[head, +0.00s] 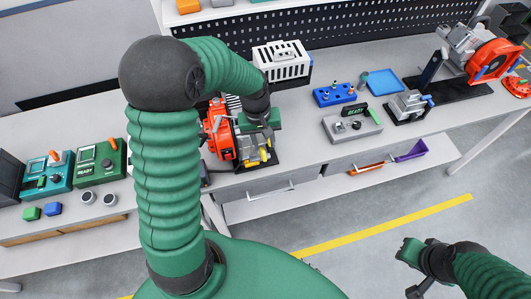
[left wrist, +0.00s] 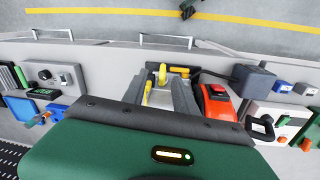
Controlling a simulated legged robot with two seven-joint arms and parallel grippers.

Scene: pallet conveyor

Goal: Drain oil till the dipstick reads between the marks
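A small red and grey engine (head: 222,135) stands on the bench, left of centre in the head view. Yellow parts (head: 264,154) show on its front side; I cannot tell which is the dipstick. In the left wrist view the red housing (left wrist: 215,102) is right of grey parts, with yellow parts (left wrist: 163,75) between and above them. My left gripper (head: 262,121) is over the engine's right side; its fingertips and any contact are unclear. My right gripper (head: 409,253) is away from the bench, over the floor, with no object visible in it. The oil level and marks are not readable.
A white slotted crate (head: 282,62) stands behind the engine. A grey box (head: 352,125) with a dark display, a blue holder (head: 335,95) and a blue tray (head: 383,83) lie to the right. Teal and green devices (head: 98,162) stand left. A lower shelf (head: 320,194) runs below.

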